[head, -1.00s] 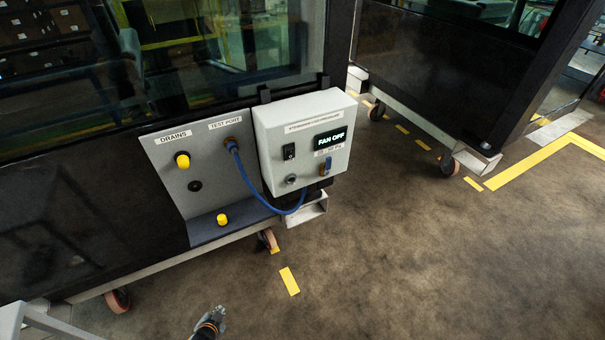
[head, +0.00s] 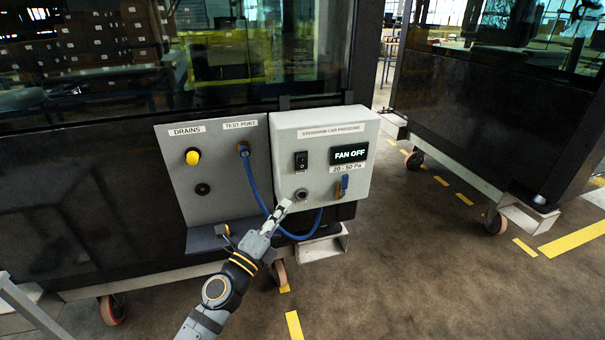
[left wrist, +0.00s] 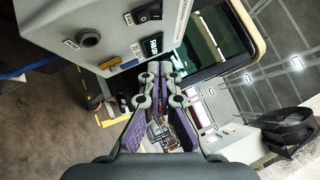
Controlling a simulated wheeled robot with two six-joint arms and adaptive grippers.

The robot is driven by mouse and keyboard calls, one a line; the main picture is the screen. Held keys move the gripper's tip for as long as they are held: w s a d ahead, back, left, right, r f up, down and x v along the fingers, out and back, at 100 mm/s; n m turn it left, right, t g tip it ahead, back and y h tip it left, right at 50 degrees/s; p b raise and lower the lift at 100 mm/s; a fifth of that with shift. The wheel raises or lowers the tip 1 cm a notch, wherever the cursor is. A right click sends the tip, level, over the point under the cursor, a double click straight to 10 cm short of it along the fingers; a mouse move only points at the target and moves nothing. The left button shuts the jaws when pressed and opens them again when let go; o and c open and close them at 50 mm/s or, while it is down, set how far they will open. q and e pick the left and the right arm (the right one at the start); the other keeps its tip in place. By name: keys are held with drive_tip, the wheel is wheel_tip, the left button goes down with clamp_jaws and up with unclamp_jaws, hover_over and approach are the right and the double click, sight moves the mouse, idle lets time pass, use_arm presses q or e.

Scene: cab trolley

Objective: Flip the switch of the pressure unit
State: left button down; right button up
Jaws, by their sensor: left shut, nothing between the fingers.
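The pressure unit (head: 325,125) is a light grey box on the dark cab's lower side. Its black rocker switch (head: 301,161) sits left of the display (head: 348,154), which reads FAN OFF. My left gripper (head: 285,205) is shut and empty, just below the front of the unit, near the round socket (head: 301,195). I cannot tell whether it touches the unit. In the left wrist view the closed fingers (left wrist: 160,72) point past the unit (left wrist: 100,25), and the switch (left wrist: 148,12) shows at the top. My right gripper is not in view.
A blue hose (head: 254,187) loops from the test port to the unit's underside. The grey drains panel (head: 213,165) with a yellow cap (head: 192,157) is left of the unit. A second dark cab (head: 480,110) stands at right. The floor (head: 400,270) between is open.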

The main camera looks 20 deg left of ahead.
use_arm(q)
drive_tip(key=p, duration=0.4)
approach(305, 159)
drive_tip(key=w+d, duration=0.2)
drive_tip(key=d, duration=0.2)
drive_tip(key=shift+w+a+r, duration=0.3)
drive_tip(key=shift+w+a, duration=0.1)
drive_tip(key=shift+w, duration=0.2)
drive_tip(key=shift+w+a+r, duration=0.25)
drive_tip(key=shift+w+a, duration=0.1)
drive_tip(key=shift+w, duration=0.25)
drive_tip(key=shift+w+a+r, duration=0.3)
drive_tip(key=shift+w+a, duration=0.1)
drive_tip(key=shift+w, duration=0.25)
drive_tip(key=p, duration=0.2)
drive_tip(key=r+p, duration=0.1)
drive_tip(key=shift+w+a+r+n+p, duration=0.15)
drive_tip(key=shift+w+r+n+p, duration=0.1)
drive_tip(key=shift+n+p, duration=0.1)
drive_tip(key=shift+f+g, duration=0.3)
drive_tip(key=shift+f, duration=0.2)
drive_tip(key=shift+s+b, duration=0.1)
drive_tip(key=shift+b, duration=0.2)
drive_tip(key=shift+f, duration=0.1)
